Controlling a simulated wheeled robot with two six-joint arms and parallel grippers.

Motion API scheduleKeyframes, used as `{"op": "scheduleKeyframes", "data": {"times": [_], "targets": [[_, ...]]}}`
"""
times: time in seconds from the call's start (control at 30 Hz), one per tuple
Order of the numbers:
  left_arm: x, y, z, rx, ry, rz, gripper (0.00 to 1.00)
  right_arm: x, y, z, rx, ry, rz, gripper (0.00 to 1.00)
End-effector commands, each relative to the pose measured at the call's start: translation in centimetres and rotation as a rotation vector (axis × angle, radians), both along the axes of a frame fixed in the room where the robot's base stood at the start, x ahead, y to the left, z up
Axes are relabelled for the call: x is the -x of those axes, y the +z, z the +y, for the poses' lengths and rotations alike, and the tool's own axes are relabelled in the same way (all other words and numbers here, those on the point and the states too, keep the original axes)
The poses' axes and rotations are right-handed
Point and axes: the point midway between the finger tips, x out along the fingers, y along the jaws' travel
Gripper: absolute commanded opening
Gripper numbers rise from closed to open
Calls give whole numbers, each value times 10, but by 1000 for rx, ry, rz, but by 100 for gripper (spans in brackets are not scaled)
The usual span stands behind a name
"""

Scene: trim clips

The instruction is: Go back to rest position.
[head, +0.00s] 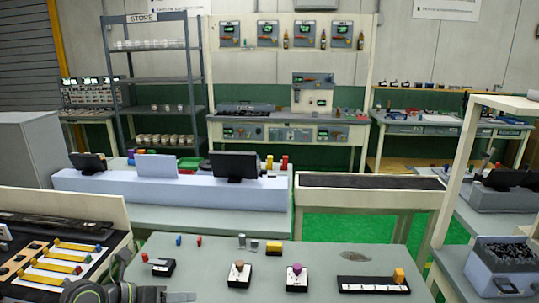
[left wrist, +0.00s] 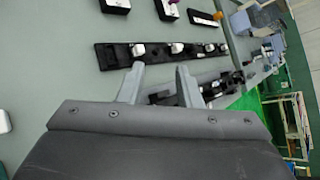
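My left gripper (head: 180,297) shows at the bottom edge of the head view, low over the near grey table (head: 215,255). In the left wrist view its two fingers (left wrist: 160,70) stand apart with nothing seen between them. Beyond the fingertips lies a black strip with white clip-like parts (left wrist: 172,49). A second dark strip (left wrist: 215,89) lies partly hidden behind the right finger. My right gripper does not show in either view.
On the near table stand small black-and-white fixtures (head: 239,274), a long strip with a yellow block (head: 372,285) and small coloured pegs. A left-hand tray (head: 62,262) holds yellow bars. A grey bin (head: 503,266) and a white post (head: 455,180) stand at right.

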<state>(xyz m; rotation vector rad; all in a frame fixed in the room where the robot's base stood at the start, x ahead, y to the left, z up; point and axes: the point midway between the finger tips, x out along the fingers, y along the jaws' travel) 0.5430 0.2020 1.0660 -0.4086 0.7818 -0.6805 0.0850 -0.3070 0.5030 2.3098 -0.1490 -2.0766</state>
Motion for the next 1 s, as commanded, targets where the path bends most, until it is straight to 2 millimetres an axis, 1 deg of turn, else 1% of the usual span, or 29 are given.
{"op": "scheduleKeyframes", "data": {"times": [0.03, 0.1, 0.2, 0.27, 0.33, 0.4, 0.47, 0.5, 0.57, 0.67, 0.7, 0.77, 0.8, 0.87, 0.9, 0.97, 1.0], "targets": [[5, 9, -11, 100, 4, -35, 31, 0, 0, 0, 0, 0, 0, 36], [10, 26, -22, 250, 21, -86, 31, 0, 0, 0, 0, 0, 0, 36], [18, 53, -29, 465, 67, -146, 31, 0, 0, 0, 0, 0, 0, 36], [23, 68, -27, 592, 107, -176, 31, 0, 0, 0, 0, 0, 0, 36], [28, 85, -21, 742, 166, -202, 31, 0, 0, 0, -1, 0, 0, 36], [32, 99, -9, 889, 236, -218, 31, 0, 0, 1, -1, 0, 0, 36], [36, 108, 4, 1010, 308, -227, 31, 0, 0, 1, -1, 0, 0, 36], [38, 113, 15, 1090, 360, -229, 31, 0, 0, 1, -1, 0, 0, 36], [42, 116, 32, 1203, 445, -227, 31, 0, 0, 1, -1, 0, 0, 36], [49, 113, 63, 1383, 606, -208, 31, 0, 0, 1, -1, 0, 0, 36], [52, 109, 76, 1450, 676, -194, 31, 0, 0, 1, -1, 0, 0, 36], [58, 99, 95, 1544, 789, -169, 31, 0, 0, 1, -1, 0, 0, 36], [62, 91, 107, 1603, 867, -147, 31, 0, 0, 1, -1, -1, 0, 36], [70, 76, 124, 1681, 989, -110, 31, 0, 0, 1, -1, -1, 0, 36], [76, 64, 134, 1729, 1077, -79, 31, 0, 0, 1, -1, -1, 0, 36], [87, 44, 147, 1790, 1209, -29, 31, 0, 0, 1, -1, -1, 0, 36], [95, 29, 154, 1825, 1301, 12, 31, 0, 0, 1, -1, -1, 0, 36]]}}
